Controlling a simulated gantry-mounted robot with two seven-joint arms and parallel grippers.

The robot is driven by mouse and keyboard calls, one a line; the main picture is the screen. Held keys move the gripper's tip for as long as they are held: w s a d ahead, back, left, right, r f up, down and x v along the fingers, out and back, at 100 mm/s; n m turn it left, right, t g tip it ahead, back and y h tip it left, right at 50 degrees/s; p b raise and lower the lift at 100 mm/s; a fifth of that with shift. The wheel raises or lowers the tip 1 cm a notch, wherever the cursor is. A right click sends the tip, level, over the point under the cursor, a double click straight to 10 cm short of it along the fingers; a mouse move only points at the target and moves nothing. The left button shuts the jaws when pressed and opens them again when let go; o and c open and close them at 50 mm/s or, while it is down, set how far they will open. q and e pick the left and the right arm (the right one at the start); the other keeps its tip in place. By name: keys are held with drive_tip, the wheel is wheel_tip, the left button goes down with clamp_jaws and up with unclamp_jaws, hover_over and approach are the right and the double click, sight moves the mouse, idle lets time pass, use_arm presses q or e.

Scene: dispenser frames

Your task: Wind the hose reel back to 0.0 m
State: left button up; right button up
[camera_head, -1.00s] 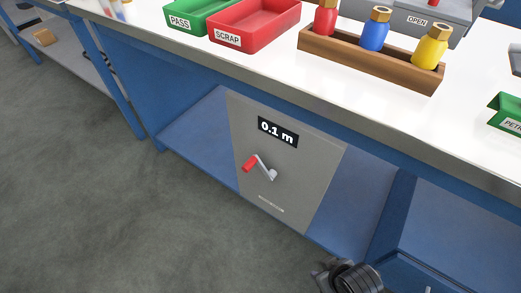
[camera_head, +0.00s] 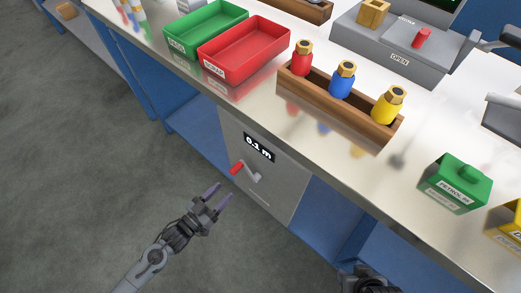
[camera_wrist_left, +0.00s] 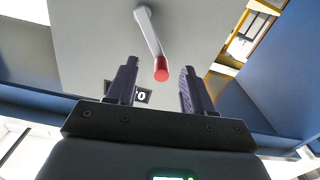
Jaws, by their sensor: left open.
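The hose reel is a grey panel (camera_head: 283,203) under the bench top, with a black display (camera_head: 259,148) reading "0.1 m". Its crank has a metal arm and a red handle (camera_head: 236,168), pointing up and left in the head view. My left gripper (camera_head: 219,199) is open and empty, below and left of the crank and apart from it. In the left wrist view the red handle (camera_wrist_left: 161,70) shows beyond and between my open fingers (camera_wrist_left: 158,88), with the crank arm (camera_wrist_left: 149,30) behind. The hose itself is not seen.
Above the panel, the white bench top (camera_head: 330,170) overhangs. It carries a green tray (camera_head: 205,45), a red scrap tray (camera_head: 245,75), a wooden rack (camera_head: 335,125) with three coloured bottles, and a green box (camera_head: 456,190). The grey floor left of the bench is clear.

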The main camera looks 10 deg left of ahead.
sight(241, 164)
use_arm(q)
drive_tip(key=w+d+r+b, duration=0.1)
drive_tip(key=w, duration=0.2)
drive_tip(key=w+d+r+b, duration=0.1)
drive_tip(key=w, duration=0.1)
drive_tip(key=w+d+r+b, duration=0.1)
drive_tip(key=w, duration=0.2)
drive_tip(key=shift+w+d+r, duration=0.1)
drive_tip(key=shift+w, duration=0.25)
drive_tip(key=shift+b+x, duration=0.45)
drive_tip(key=shift+x, duration=0.65)
use_arm(e)
drive_tip(key=shift+s+a+f, duration=0.1)
drive_tip(key=shift+s+f, duration=0.1)
drive_tip(key=shift+f, duration=1.3)
use_arm(q)
drive_tip(key=shift+s+r+m, duration=0.1)
drive_tip(key=shift+m, duration=0.2)
use_arm(e)
drive_tip(key=shift+a, duration=0.1)
use_arm(q)
clamp_jaws()
